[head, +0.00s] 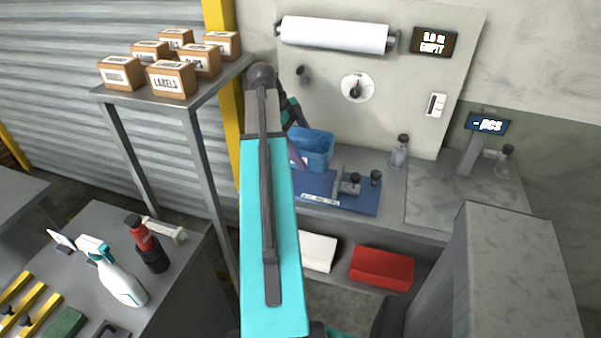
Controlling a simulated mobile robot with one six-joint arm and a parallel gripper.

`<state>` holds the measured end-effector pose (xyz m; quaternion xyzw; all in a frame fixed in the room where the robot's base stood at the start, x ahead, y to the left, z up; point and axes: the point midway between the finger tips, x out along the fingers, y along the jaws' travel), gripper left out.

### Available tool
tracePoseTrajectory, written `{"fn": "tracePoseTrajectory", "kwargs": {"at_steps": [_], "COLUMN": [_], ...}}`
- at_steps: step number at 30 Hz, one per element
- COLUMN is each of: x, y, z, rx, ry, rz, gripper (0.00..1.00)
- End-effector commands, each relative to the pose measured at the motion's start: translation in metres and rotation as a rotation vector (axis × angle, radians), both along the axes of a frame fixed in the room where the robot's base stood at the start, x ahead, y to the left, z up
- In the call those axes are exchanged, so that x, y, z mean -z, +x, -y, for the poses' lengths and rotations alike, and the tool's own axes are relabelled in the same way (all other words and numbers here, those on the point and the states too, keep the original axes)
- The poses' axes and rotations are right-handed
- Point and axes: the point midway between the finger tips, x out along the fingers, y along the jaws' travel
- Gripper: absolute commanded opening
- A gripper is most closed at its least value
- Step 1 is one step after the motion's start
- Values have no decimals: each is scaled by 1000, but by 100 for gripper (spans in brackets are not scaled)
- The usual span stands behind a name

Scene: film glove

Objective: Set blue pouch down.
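I cannot make out a blue pouch for certain. A blue open-topped bin (316,150) stands on the grey counter, behind a blue mat (350,203) that carries a small grey fixture with dark knobs. A narrow purplish piece (297,154) shows at the bin's left front, beside my arm; I cannot tell what it is or whether it is held. My teal arm crosses the middle of the view, and its far part bends down behind the upper link near the bin. My gripper is hidden behind the arm, so its fingers and anything in them do not show.
A small clear bottle (398,155) and a display reading "pcs" (488,125) stand right on the counter. Small boxes (171,78) fill the left shelf; a spray bottle (120,278) stands on the near-left table.

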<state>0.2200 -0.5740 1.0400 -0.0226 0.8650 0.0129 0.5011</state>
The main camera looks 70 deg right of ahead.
Motion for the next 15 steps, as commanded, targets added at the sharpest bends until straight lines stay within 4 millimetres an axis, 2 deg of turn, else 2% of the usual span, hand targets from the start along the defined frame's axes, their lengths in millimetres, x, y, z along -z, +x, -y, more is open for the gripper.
{"fn": "tracePoseTrajectory", "kwargs": {"at_steps": [9,15], "x": [36,49], "y": [0,1], "z": [-1,-1], "rx": [-1,-1], "ry": [2,0], "rz": [-1,0], "gripper": [61,61]}}
